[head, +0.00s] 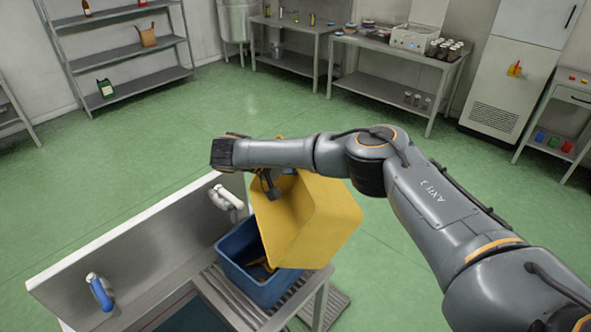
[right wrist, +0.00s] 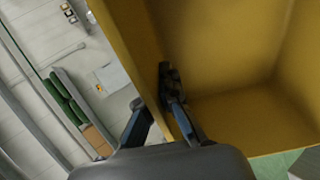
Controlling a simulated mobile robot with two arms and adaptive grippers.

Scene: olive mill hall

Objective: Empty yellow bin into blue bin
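The yellow bin (head: 305,225) is tipped steeply above the blue bin (head: 233,262), its open side facing left. My right gripper (head: 270,186) holds it by the rim. In the right wrist view, the fingers of that gripper (right wrist: 153,103) straddle one wall of the yellow bin (right wrist: 225,60), one finger inside and one outside. The part of its inside that shows there is bare. The blue bin stands upright on a slatted metal surface. Some brownish-yellow pieces (head: 262,265) show in it; the yellow bin hides the rest. My left gripper is not in view.
Loaded steel tables (head: 400,50) and shelves (head: 130,50) line the back. The green floor between is clear.

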